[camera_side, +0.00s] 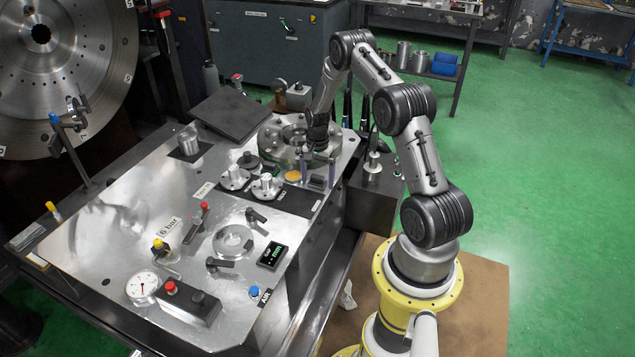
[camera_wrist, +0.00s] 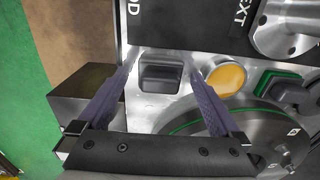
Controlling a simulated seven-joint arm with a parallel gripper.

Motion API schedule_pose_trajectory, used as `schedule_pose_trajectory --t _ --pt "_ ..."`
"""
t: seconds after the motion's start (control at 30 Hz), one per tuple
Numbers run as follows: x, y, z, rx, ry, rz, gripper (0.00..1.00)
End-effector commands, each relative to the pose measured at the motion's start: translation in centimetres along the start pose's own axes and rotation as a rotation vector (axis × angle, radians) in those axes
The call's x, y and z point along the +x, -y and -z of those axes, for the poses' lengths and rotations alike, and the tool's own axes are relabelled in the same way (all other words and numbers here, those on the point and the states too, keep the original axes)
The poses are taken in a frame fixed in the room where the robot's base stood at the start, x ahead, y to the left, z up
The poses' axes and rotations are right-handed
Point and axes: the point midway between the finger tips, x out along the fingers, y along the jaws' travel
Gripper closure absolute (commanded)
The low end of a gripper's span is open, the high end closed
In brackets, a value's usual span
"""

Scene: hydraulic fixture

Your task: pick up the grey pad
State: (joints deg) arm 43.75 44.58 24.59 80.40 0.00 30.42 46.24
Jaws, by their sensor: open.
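The grey pad (camera_wrist: 160,77) is a small dark block on the metal plate, shown between my gripper's two purple fingers in the wrist view. In the side view the pad (camera_side: 318,182) lies near the plate's right edge, beside a yellow disc (camera_side: 292,176). My gripper (camera_wrist: 162,64) is open, with a finger on either side of the pad and visible space between. In the side view my gripper (camera_side: 317,175) points down over that spot. I cannot tell how high the fingertips are above the plate.
The yellow disc (camera_wrist: 225,76) sits close to the right finger. A round metal fixture (camera_side: 270,135) stands behind the pad, and metal knobs (camera_side: 266,185) stand to its left. A dark label strip (camera_wrist: 190,25) runs along the top of the wrist view.

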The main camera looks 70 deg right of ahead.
Motion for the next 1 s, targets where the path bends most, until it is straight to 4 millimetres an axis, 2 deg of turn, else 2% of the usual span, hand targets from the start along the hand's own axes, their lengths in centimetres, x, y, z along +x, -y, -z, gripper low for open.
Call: schedule_pose_trajectory --t 0.03,0.07,0.5,0.53,0.83,1.0 --pt "0.0 0.0 0.0 0.000 0.000 0.000 0.00" --pt "0.0 0.0 0.0 0.000 0.000 0.000 0.05" --pt "-0.1 0.0 0.0 0.000 0.000 0.000 0.85" --pt "-0.1 0.0 0.0 0.000 0.000 0.000 0.87" --pt "-0.3 0.0 0.0 0.000 -0.001 0.001 0.87" --pt "-1.6 0.1 0.1 0.000 -0.002 0.002 0.87"
